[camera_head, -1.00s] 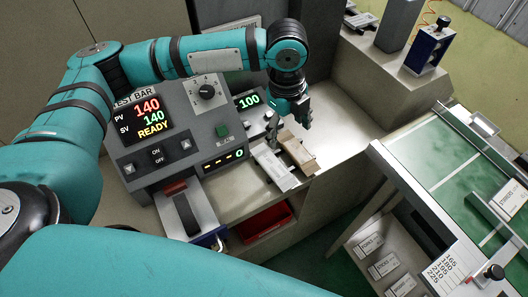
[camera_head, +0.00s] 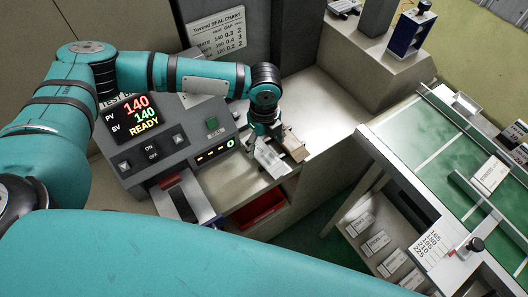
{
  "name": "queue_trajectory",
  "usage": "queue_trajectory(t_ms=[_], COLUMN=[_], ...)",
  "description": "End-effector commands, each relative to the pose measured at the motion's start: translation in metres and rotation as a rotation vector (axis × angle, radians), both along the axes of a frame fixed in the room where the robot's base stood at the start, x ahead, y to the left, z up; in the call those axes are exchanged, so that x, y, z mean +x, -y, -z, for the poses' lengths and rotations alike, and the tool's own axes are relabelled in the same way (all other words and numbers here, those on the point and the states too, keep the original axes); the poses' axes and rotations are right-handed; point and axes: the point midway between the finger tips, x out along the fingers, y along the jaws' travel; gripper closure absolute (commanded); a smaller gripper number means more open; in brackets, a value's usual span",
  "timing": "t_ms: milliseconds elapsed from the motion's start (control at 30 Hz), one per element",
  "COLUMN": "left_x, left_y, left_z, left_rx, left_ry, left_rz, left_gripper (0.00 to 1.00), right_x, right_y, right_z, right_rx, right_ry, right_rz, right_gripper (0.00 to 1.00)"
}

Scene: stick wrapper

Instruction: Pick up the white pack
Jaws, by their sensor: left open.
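The white pack (camera_head: 270,158) lies on the beige bench to the right of the sealing machine, next to a brown pack (camera_head: 296,148). My left gripper (camera_head: 268,135) points down at the far end of the white pack, close to both packs. Its jaws are open, but the fingertips are small and partly hidden against the packs. I cannot tell whether they touch the white pack. My right gripper is out of view.
The grey sealing machine (camera_head: 170,148) with lit displays stands left of the packs. A red bin (camera_head: 260,208) sits below the bench edge. A green-topped table (camera_head: 425,135) with labelled slots is at right. The bench right of the packs is clear.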

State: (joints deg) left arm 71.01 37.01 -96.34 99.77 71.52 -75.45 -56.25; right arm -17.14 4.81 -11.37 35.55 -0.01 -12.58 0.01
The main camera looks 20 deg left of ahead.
Motion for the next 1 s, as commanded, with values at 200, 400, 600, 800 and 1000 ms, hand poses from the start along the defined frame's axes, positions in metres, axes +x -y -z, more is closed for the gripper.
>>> queue_trajectory(t_ms=[200,400,600,800,1000], left_x=[0.002,0.002,0.002,0.002,0.002], left_y=[-0.005,-0.005,-0.005,-0.005,-0.005], left_z=[0.031,0.047,0.047,0.047,0.047], left_rx=[0.002,0.001,0.001,0.001,0.001], left_ry=[-0.003,0.000,-0.001,-0.001,-0.001], left_rz=[-0.001,-0.001,-0.001,-0.001,-0.001], left_gripper=[0.25,0.25,0.26,0.52,0.71], right_x=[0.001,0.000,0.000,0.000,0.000], right_y=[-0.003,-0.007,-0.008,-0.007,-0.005], right_z=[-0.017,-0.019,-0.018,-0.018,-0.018], right_rx=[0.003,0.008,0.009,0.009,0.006], right_ry=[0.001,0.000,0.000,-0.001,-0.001], right_rz=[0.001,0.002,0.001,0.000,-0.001], right_gripper=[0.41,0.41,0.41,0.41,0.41])
